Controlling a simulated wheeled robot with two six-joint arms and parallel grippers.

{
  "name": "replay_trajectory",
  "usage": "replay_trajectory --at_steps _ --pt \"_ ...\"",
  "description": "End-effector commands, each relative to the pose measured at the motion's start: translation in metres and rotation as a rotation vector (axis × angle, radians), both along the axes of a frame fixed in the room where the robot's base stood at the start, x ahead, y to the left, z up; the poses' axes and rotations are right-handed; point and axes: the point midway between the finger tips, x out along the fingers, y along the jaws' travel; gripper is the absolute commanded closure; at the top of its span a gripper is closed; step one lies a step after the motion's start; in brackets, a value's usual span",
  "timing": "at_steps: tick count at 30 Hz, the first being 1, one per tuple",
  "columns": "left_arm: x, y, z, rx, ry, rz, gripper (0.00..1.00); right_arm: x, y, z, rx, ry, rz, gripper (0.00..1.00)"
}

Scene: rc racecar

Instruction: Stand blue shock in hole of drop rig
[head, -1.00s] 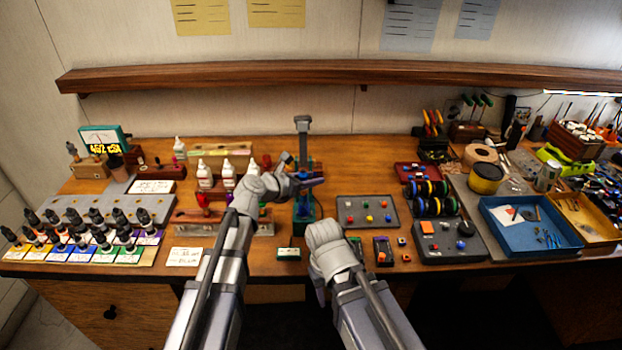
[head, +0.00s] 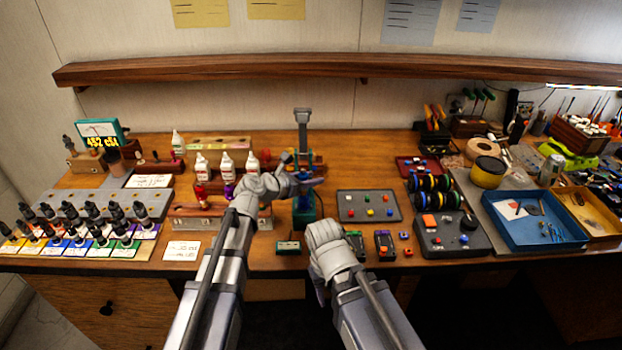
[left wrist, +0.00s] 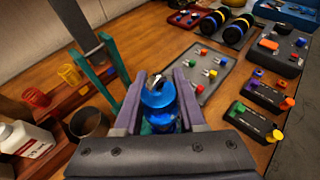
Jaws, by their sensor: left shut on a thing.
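My left gripper (head: 308,183) is shut on the blue shock and is over the drop rig in the head view. In the left wrist view the blue shock (left wrist: 158,98) sits upright between the purple fingers of my left gripper (left wrist: 158,90). The drop rig (head: 303,118) shows as a tall grey post at the back; its green side bars (left wrist: 118,62) show in the left wrist view. The shock's lower end and the rig's hole are hidden, so I cannot tell whether it is in the hole. My right gripper (head: 320,288) hangs low at the table's front edge, its jaws unclear.
A grey tray with coloured bits (head: 368,206) lies right of the rig. White bottles (head: 228,166) and a wooden rack (head: 190,216) stand to the left. A small green box (head: 288,247) is in front. A dark cup (left wrist: 88,124) is close to my left gripper.

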Motion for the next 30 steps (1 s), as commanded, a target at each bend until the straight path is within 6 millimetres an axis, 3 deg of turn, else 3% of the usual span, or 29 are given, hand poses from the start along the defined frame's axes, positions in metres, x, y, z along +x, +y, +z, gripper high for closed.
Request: replay_trajectory --at_steps 30 --pt "0.0 0.0 -0.031 0.0 0.0 0.0 1.0 0.0 0.0 -0.031 0.0 0.0 0.0 0.5"
